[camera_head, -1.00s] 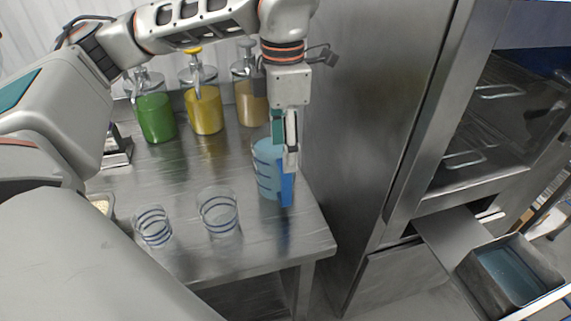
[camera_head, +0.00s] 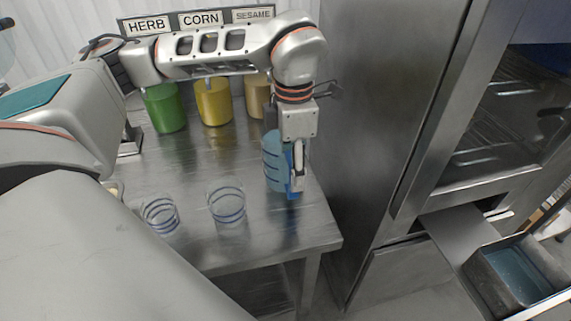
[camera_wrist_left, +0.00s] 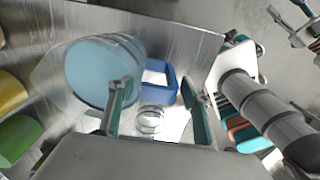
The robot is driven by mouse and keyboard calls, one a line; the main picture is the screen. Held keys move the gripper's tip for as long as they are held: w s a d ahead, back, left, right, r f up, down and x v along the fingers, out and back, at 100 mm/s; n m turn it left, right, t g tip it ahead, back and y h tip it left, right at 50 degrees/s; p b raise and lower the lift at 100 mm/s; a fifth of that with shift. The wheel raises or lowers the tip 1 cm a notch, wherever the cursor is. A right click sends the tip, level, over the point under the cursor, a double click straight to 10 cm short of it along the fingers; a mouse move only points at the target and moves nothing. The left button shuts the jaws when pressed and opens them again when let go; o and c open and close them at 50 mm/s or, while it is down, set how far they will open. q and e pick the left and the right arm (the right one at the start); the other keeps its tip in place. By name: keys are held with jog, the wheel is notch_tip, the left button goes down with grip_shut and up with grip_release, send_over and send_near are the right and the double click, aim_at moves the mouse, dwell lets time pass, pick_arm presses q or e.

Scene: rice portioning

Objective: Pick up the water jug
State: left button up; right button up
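The water jug (camera_head: 274,160) is a light blue pitcher with dark bands and a blue handle (camera_head: 291,186). It stands upright near the right edge of the steel table in the head view. In the left wrist view the jug (camera_wrist_left: 98,72) is at the left and its handle (camera_wrist_left: 172,90) is near the middle. My left gripper (camera_head: 298,178) points down at the handle side of the jug. In the wrist view its fingers are apart, one on each side of the handle (camera_wrist_left: 158,105), and it is open. I cannot tell whether either finger touches the jug.
Two clear striped glasses (camera_head: 227,203) (camera_head: 160,215) stand left of the jug on the table (camera_head: 260,238). Green (camera_head: 165,108), yellow (camera_head: 213,102) and tan (camera_head: 257,96) dispensers stand behind. A tall steel cabinet (camera_head: 365,100) rises close on the right.

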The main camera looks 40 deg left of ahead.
pick_arm(q)
grip_shut()
jog(key=shift+r, duration=0.15)
